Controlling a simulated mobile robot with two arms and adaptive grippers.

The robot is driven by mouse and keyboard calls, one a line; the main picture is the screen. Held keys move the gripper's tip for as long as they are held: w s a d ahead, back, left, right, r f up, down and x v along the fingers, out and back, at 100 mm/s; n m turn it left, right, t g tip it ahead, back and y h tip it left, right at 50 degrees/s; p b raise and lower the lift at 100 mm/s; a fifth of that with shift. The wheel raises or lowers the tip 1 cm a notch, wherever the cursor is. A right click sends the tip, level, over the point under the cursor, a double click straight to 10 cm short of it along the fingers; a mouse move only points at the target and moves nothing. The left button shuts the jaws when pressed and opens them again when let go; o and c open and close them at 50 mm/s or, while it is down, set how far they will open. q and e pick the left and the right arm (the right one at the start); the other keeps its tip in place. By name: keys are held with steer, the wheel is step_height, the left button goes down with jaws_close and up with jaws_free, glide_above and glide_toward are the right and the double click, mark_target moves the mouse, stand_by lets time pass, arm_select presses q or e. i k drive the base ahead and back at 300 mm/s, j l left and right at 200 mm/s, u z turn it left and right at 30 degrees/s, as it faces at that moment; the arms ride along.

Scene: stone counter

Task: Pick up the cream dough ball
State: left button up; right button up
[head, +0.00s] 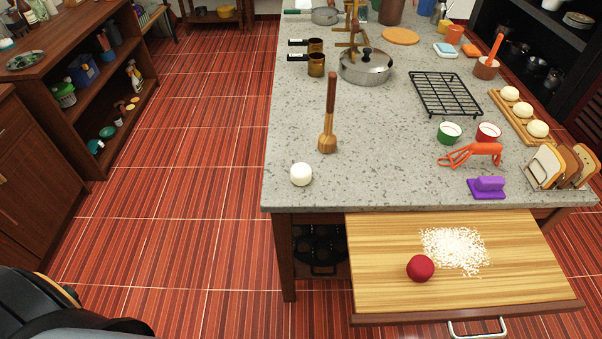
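A cream-white rounded lump (301,174), like a dough ball, sits alone near the front left corner of the stone counter (390,190). Three more cream balls sit in a row on a narrow wooden board at the counter's right side: a far one (510,93), a middle one (523,109) and a near one (538,129). I cannot tell from the picture which one the task names. A dark red ball (420,268) lies on the pulled-out wooden board below the counter's front edge. Neither gripper shows in the head view.
A wooden masher (328,118) stands behind the lone cream lump. A lidded pan (366,66), black rack (446,94), two small bowls, an orange tool (470,152), purple dish (488,187) and bread rack (558,167) stand around. White grains (455,248) cover part of the pulled-out board.

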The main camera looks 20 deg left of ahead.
mark_target(301, 172)
steer(key=i+l+u, duration=0.1)
steer(key=l+u, duration=0.55)
steer(key=u, duration=0.2)
steer(key=l+u, duration=0.4)
